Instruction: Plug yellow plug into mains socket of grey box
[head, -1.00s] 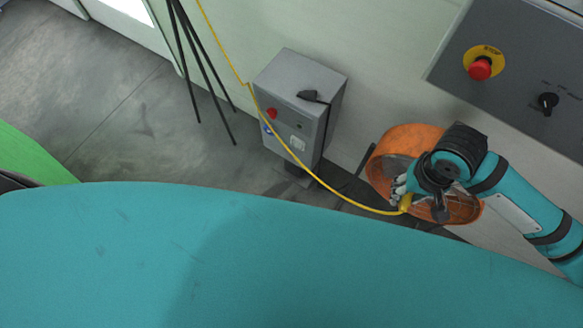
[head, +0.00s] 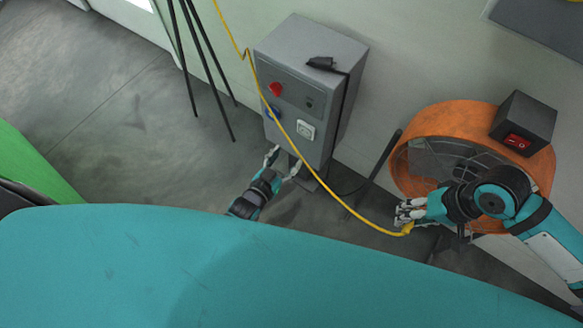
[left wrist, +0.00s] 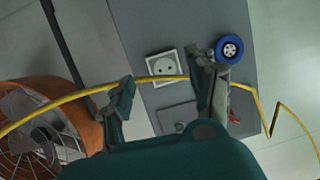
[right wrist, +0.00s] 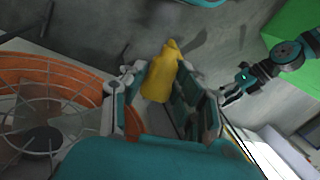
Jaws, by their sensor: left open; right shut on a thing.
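The grey box (head: 312,88) stands against the wall in the head view. Its white mains socket (head: 306,129) is low on the front face and also shows in the left wrist view (left wrist: 164,67). My left gripper (head: 283,158) is open and empty just below the socket; in the left wrist view its fingers (left wrist: 160,95) are spread, with the yellow cable crossing between them and the box. My right gripper (head: 405,217) is shut on the yellow plug (right wrist: 160,75), in front of the orange fan, to the right of the box. The plug's front end is hard to make out.
The yellow cable (head: 330,187) runs from the plug up past the box front. An orange fan (head: 440,125) stands behind my right gripper. A blue round socket (left wrist: 230,49) sits beside the white one. Black poles (head: 200,60) stand left of the box.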

